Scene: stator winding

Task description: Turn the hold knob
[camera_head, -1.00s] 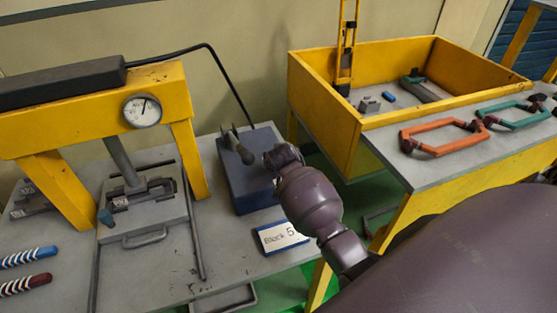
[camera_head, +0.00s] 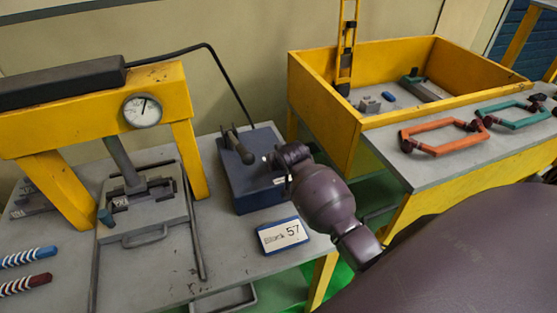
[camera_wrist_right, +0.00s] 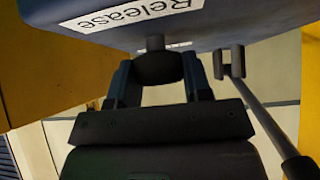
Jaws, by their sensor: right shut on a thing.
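A blue box (camera_head: 250,182) stands on the left bench, below the end of a black hose. In the right wrist view its underside-looking edge (camera_wrist_right: 225,30) carries a "Release" label (camera_wrist_right: 125,14), and a second white label is mostly hidden. A dark round knob (camera_wrist_right: 158,69) on a short shaft sticks out of the box. My right gripper (camera_wrist_right: 158,76) is shut on this knob, one finger on each side. In the head view my purple right wrist hides the knob and the fingers. My left gripper is in neither view.
A grey lever (camera_head: 239,149) on the box stands close to the right gripper. A "Block 57" card (camera_head: 282,235) lies in front of the box. A yellow press frame (camera_head: 186,150) with a gauge stands left. A yellow-walled bin (camera_head: 345,135) and coloured frames are at right.

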